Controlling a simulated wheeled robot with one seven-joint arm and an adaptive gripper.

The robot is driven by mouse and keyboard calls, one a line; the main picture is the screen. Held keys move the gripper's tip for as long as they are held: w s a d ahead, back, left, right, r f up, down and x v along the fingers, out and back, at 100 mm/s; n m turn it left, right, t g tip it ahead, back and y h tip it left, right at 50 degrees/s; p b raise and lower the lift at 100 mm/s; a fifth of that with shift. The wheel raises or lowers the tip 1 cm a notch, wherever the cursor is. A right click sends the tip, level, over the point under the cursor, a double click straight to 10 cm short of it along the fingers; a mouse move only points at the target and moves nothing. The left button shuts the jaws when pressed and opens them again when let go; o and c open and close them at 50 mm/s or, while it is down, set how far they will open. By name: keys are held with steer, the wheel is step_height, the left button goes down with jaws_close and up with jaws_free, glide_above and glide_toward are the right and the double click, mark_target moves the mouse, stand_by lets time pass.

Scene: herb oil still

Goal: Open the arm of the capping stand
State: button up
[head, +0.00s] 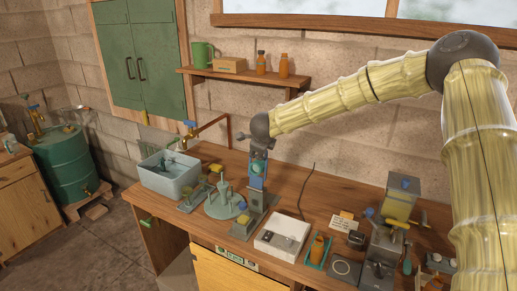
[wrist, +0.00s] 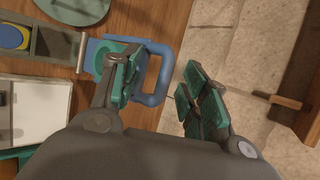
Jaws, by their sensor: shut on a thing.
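The capping stand (head: 246,229) stands near the front of the bench, left of the white box, with a grey base. Its blue arm (head: 257,184) stands up from the base in the head view. In the wrist view the arm ends in a blue loop handle (wrist: 164,77), and the grey stand base (wrist: 55,45) lies at upper left. My gripper (head: 258,168) is at the top of the blue arm. In the wrist view my gripper (wrist: 162,88) has one finger inside the loop and the other outside, with the handle bar between them. The fingers partly hide the handle.
A green round rack (head: 223,207) stands close left of the stand, and a grey-blue basin (head: 168,176) farther left. The white box (head: 282,236) is close on the right. An orange bottle (head: 317,247) and a hopper machine (head: 401,205) stand farther right.

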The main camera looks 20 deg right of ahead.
steer(key=shift+d+f, duration=0.2)
steer(key=shift+d, duration=0.2)
steer(key=v, duration=1.2)
steer(key=shift+a+r, duration=0.2)
steer(key=shift+a, duration=0.25)
steer(key=shift+d, duration=0.1)
